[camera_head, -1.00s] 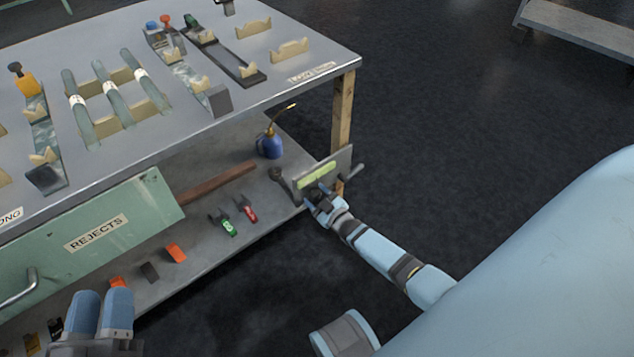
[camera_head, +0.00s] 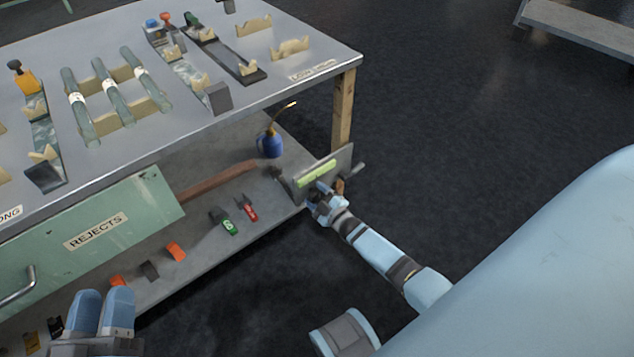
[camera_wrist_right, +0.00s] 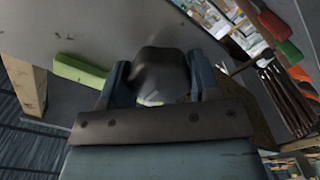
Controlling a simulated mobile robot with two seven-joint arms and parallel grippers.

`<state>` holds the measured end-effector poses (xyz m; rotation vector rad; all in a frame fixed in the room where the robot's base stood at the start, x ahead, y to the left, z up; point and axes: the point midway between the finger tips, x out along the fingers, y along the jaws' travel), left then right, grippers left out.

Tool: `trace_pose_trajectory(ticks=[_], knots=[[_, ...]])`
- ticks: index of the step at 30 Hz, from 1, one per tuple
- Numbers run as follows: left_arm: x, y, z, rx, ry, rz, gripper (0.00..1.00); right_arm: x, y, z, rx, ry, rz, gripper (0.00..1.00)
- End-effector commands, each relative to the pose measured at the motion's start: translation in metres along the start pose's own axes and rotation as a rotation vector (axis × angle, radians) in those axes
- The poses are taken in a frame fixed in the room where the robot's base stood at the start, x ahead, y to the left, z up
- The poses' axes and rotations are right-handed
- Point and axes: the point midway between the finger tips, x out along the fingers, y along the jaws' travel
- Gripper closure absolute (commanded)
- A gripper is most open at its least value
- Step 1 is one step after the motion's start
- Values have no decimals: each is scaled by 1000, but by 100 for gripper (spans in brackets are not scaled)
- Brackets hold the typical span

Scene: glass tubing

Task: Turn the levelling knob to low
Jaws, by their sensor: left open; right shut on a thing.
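A grey plate (camera_head: 336,168) with a green strip (camera_head: 317,172) is at the bench's front right corner, beside the wooden leg. My right gripper (camera_head: 321,196) is at the front of this plate. In the right wrist view, its two blue fingers (camera_wrist_right: 159,84) are shut on a dark rounded knob (camera_wrist_right: 161,70), one finger on each side. The green strip (camera_wrist_right: 80,72) shows to the left there. No setting mark on the knob is readable. My left gripper (camera_head: 102,312) is open and empty at the lower left, in front of the rejects drawer.
The lower shelf holds a blue oil can (camera_head: 270,145), a brown bar (camera_head: 218,179) and several small coloured items. The rejects drawer (camera_head: 105,228) hangs at the left. Glass tubes (camera_head: 112,100) lie in wooden cradles on the bench top.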

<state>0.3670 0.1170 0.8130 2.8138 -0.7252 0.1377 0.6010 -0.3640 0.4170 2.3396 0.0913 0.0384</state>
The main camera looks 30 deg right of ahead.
Motion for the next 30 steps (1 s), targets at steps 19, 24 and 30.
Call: trace_pose_trajectory(ticks=[19, 24, 30], knots=[[1, 0, -2, 2, 3, 0, 57, -6, 1, 0, 0, 0, -1, 19], [1, 2, -18, 10, 49, -1, 57, -34, 1, -1, 0, -3, -3, 19], [-2, -6, -6, 21, -24, -40, 57, -81, 2, -2, 0, -3, -3, 19]])
